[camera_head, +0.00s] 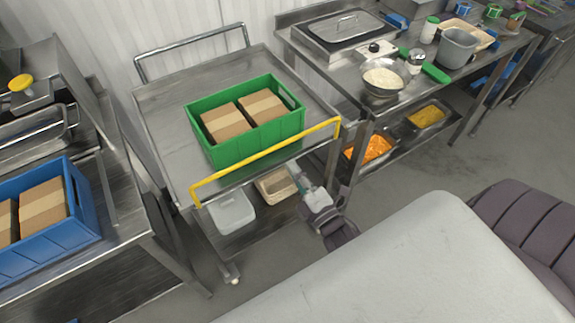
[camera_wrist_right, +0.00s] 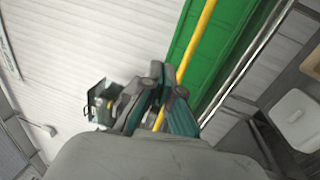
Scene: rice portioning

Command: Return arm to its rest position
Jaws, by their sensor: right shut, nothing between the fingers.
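My right gripper (camera_head: 307,182) is in the head view just to the right of the cart's lower shelf and below the right end of its yellow bar. It is shut and empty. In the right wrist view its dark, teal-sided fingers (camera_wrist_right: 158,78) overlap the yellow bar (camera_wrist_right: 196,40) in the picture; I cannot tell whether they touch it. A large pale grey link of my arm fills the lower right of the head view. My left gripper is in neither view.
The steel cart (camera_head: 160,110) carries a green crate (camera_head: 255,143) with cardboard boxes. A blue crate (camera_head: 45,252) stands on the left table. The right steel table holds a steel bowl (camera_head: 384,82) of rice and a grey bucket (camera_head: 458,48).

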